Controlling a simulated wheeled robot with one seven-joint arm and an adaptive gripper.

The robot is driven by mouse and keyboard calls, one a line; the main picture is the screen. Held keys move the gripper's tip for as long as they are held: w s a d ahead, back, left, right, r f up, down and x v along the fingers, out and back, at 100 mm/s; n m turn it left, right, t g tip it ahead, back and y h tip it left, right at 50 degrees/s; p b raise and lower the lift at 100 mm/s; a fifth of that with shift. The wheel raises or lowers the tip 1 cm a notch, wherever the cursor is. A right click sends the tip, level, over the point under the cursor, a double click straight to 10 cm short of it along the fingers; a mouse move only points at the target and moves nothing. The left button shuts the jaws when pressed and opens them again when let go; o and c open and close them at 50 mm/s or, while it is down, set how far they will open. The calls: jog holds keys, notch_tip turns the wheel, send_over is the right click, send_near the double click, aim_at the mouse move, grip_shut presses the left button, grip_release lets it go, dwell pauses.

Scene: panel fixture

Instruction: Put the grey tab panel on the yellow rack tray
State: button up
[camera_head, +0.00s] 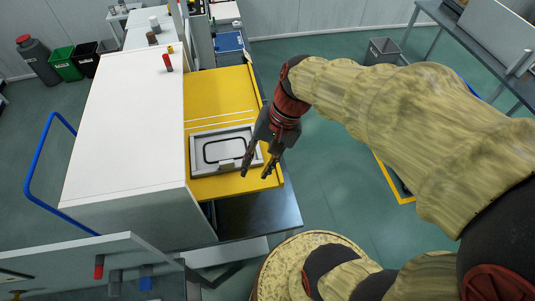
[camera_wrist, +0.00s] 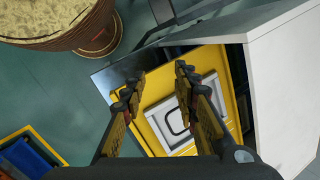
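The grey tab panel (camera_head: 225,150), a flat rectangle with a black rounded outline, lies on the near part of the yellow rack tray (camera_head: 214,97). A small tab shows at the panel's near edge. My gripper (camera_head: 257,172) is open and empty, pointing down beside the panel's right end; the gap to the tray cannot be told. In the wrist view my gripper (camera_wrist: 158,78) has its fingers spread, with the panel (camera_wrist: 177,123) and the yellow tray (camera_wrist: 150,122) beyond them. The right finger hides part of the panel.
A white cabinet (camera_head: 125,120) stands left of the tray, with a small red object (camera_head: 167,63) on top. A dark shelf (camera_head: 258,214) lies below the tray. A round tan-topped stand (camera_wrist: 60,20) shows in the wrist view. Open green floor (camera_head: 330,170) lies to the right.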

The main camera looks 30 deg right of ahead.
jog(key=s+d+r+n+t+h, duration=0.1)
jog(key=s+r+n+t+h, duration=0.2)
jog(key=r+n, duration=0.4)
jog(key=shift+s+r+n+t+h, duration=0.35)
jog(key=shift+r+t+h, duration=0.4)
jog(key=shift+t, duration=0.25)
notch_tip(320, 180, down, 26)
jog(key=b, duration=2.5)
jog(key=shift+b, duration=0.4)
